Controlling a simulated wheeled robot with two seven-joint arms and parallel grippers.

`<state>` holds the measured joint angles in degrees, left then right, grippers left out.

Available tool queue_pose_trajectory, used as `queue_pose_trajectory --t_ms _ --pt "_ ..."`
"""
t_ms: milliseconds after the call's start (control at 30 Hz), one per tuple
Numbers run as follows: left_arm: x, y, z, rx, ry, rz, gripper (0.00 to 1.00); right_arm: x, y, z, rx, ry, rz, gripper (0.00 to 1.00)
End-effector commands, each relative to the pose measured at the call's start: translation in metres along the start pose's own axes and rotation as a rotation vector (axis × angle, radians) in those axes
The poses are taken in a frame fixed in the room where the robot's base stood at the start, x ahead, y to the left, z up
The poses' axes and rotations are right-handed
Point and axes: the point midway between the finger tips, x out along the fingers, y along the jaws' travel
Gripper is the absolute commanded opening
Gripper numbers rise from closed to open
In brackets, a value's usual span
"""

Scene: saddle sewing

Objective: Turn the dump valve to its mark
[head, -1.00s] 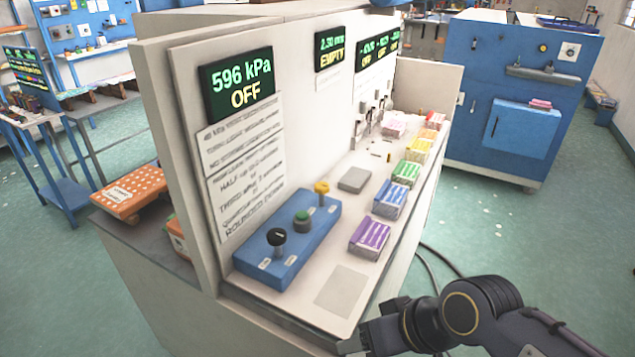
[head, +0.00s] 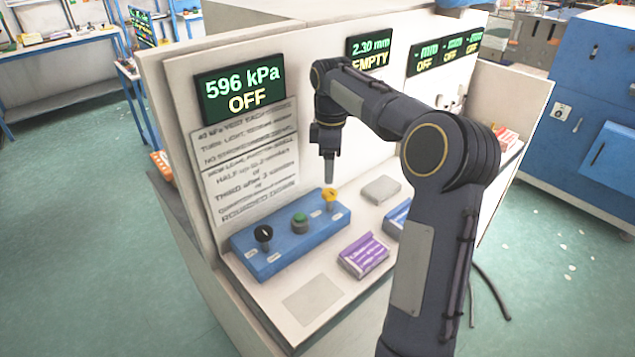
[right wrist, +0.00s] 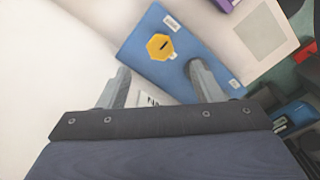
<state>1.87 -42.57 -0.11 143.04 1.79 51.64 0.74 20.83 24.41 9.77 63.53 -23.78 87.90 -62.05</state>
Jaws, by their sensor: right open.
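A blue control box (head: 292,246) stands on the bench, carrying a black knob (head: 264,234), a green button (head: 300,222) and a yellow knob (head: 330,195). The labels are too small to tell which is the dump valve; the yellow hexagonal one looks like a valve knob. In the right wrist view the yellow knob (right wrist: 160,47) has a dark slot-like line on top. My right gripper (head: 329,172) points down just above the yellow knob. Its fingers (right wrist: 158,72) are apart and empty, with the knob beyond them. My left gripper is out of view.
A display (head: 240,92) reads 596 kPa OFF above instruction sheets on the upright panel (head: 180,110) close behind the box. A grey block (head: 381,189) and a purple packet (head: 363,255) lie to the right. A pale square patch (head: 312,300) in front is clear.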

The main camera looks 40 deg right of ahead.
Motion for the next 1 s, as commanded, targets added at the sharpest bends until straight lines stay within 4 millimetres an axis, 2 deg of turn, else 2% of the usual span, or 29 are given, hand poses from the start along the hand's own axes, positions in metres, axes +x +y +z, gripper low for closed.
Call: queue_pose_trajectory --t_ms 500,867,1000 --pt "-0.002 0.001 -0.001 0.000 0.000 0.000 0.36 0.069 0.000 0.000 -0.001 -0.001 -0.001 0.60" --pt "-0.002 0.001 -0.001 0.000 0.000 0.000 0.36 0.076 0.000 0.000 0.000 0.000 0.000 0.60" --pt "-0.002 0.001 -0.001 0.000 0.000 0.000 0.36 0.076 0.000 0.000 0.000 0.000 0.000 0.43"
